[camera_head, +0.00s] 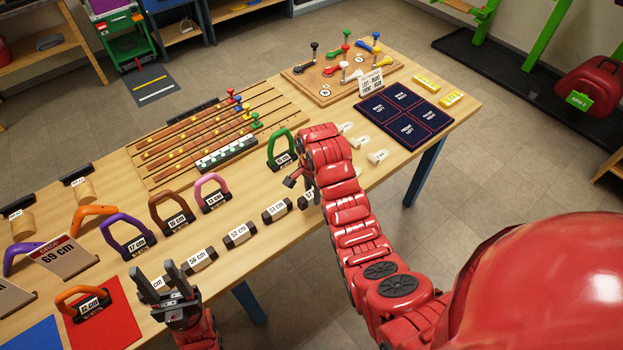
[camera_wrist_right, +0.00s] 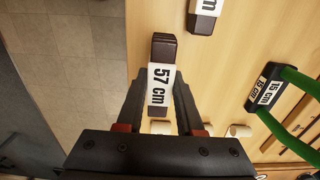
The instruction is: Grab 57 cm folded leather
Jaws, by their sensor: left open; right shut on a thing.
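The 57 cm folded leather (camera_wrist_right: 161,80) is a dark strip with a white label, between the fingers of my right gripper (camera_wrist_right: 158,100) in the right wrist view. The right gripper is shut on it. In the head view this gripper (camera_head: 303,182) is at the front edge of the table, and the leather (camera_head: 309,198) is partly hidden by my arm. I cannot tell whether the leather still touches the table. My left gripper (camera_head: 165,284) is open and empty near the front edge, beside the 56 cm leather (camera_head: 199,262).
The 52 cm leather (camera_head: 239,236) and 51 cm leather (camera_head: 276,211) lie in a row along the front edge. A green 15 cm handle (camera_head: 280,151) stands behind my right gripper. A dark blue mat (camera_head: 404,114) lies at the right end.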

